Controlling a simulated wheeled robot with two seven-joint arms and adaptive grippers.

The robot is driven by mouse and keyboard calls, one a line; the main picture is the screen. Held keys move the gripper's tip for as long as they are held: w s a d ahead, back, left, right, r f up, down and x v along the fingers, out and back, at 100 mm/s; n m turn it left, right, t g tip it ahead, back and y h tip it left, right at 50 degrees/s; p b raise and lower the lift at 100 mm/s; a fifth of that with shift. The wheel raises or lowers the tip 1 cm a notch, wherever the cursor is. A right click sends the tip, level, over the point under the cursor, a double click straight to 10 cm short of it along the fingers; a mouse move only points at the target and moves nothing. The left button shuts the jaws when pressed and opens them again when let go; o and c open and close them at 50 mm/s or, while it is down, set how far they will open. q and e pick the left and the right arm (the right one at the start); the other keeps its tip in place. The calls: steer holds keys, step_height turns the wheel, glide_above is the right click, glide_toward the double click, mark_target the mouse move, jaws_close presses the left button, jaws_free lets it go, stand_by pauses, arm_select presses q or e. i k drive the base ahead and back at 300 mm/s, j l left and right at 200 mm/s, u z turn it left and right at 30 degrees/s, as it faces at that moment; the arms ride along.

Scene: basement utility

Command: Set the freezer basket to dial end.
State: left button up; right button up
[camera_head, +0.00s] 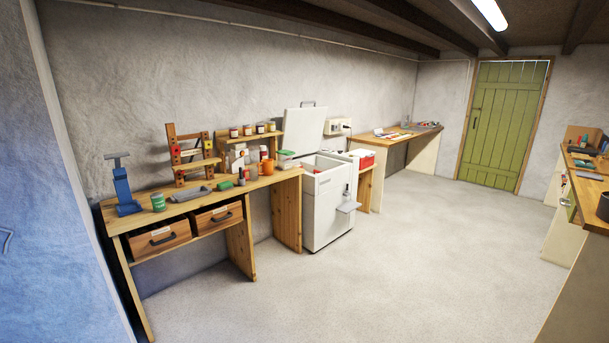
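The white chest freezer (323,207) stands against the back wall, right of the wooden workbench. Its lid (304,130) is raised and leans back near the wall. Only a little of the inside shows, with something small and red in it; I cannot make out the basket clearly. A small dark detail (346,189) is on the freezer's right-hand face, too small to tell whether it is the dial. Neither of my grippers is in view.
A red-and-white box (362,157) sits right of the freezer. Another bench (590,210) stands at the far right. The concrete floor (400,270) in front is clear.

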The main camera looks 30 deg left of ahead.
mark_target(308, 167)
steer(key=i+j+u, duration=0.35)
steer(key=i+j, duration=2.5)
steer(key=i+l+u, duration=0.75)
steer(key=i+l, duration=0.15)
steer(key=l, duration=0.25)
